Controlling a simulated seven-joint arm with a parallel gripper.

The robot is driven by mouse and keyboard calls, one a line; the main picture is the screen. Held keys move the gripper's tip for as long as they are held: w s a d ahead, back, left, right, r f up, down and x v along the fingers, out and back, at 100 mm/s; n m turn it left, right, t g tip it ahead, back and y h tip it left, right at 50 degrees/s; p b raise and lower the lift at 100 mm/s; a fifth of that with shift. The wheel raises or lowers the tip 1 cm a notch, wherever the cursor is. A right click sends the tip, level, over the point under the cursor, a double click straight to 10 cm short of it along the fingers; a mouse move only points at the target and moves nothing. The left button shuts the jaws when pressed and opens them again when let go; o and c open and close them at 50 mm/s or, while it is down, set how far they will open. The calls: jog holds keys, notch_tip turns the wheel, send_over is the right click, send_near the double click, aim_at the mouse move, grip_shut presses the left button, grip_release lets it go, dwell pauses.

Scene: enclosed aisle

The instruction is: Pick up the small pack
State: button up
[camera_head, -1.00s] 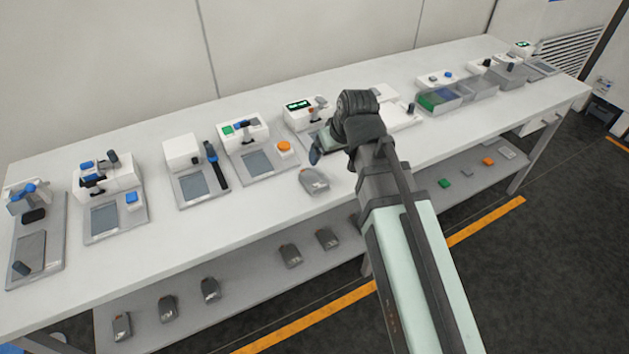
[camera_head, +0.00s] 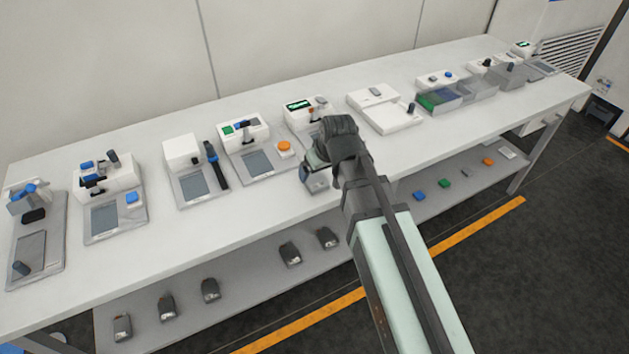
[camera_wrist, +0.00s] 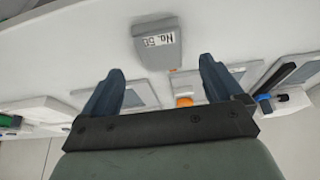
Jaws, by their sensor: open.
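The small pack (camera_wrist: 157,46) is a grey block with a white label reading "No. 50" in the wrist view. It lies on the white tabletop near the front edge. In the head view the pack (camera_head: 317,184) is partly hidden behind my gripper (camera_head: 308,172). In the wrist view my gripper (camera_wrist: 155,85) is open and empty, its two dark blue fingers apart. The pack appears beyond the fingertips, roughly centred on the gap between them. I cannot tell the height of the fingers above the table.
The long white table (camera_head: 250,205) carries several devices along its back, including one with an orange button (camera_head: 284,147). A white flat device (camera_head: 384,108) and clear bins (camera_head: 470,90) stand to the right. Similar grey packs (camera_head: 290,253) lie on the lower shelf (camera_head: 245,275).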

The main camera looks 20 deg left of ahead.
aim_at(315, 179)
jog(key=shift+x, duration=2.8)
jog(key=c, duration=1.2)
jog(key=shift+r, duration=0.1)
jog(key=shift+c, duration=0.2)
